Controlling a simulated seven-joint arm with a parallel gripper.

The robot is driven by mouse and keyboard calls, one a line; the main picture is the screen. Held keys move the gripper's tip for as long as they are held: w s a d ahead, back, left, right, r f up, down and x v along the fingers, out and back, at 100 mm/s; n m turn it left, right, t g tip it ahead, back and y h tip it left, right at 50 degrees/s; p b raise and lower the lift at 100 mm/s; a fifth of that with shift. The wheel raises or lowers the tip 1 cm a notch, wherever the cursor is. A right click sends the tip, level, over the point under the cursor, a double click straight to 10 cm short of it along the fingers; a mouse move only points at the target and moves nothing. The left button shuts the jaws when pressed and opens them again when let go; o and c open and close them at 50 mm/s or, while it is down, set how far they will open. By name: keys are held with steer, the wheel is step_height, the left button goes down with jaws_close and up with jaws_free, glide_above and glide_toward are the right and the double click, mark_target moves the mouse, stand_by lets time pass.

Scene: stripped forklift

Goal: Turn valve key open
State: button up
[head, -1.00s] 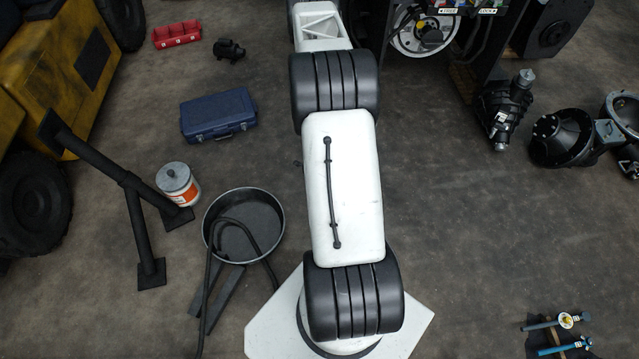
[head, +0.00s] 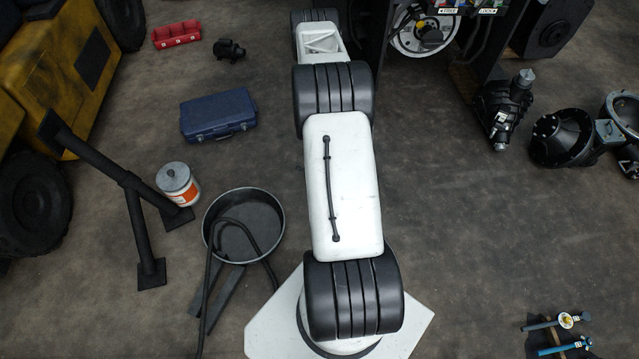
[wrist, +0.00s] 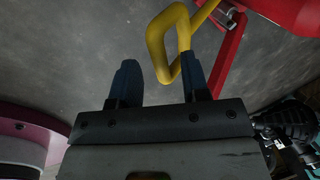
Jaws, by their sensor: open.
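In the wrist view a yellow loop-shaped handle (wrist: 155,42), which looks like the valve key, reaches down from the top. Its lower end lies between the two blue fingertips of my gripper (wrist: 159,68) in the picture, closer to the right finger. The fingers are apart and the gripper is open. I cannot tell whether the right finger touches the loop or how deep the loop sits. A yellow rod runs from the loop's top toward a red part. In the head view my arm hides my gripper, and I cannot make out the key there.
A red frame (wrist: 228,55) stands close to the right finger in the wrist view. A pinkish round-edged part (wrist: 35,135) is at lower left. In the head view the forklift's white wheel-like disc (head: 408,38) is right of my arm. A blue case (head: 218,117) lies left on open floor.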

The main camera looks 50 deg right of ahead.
steer(key=shift+d+f, duration=0.1)
steer(key=shift+f, duration=0.2)
jaws_close()
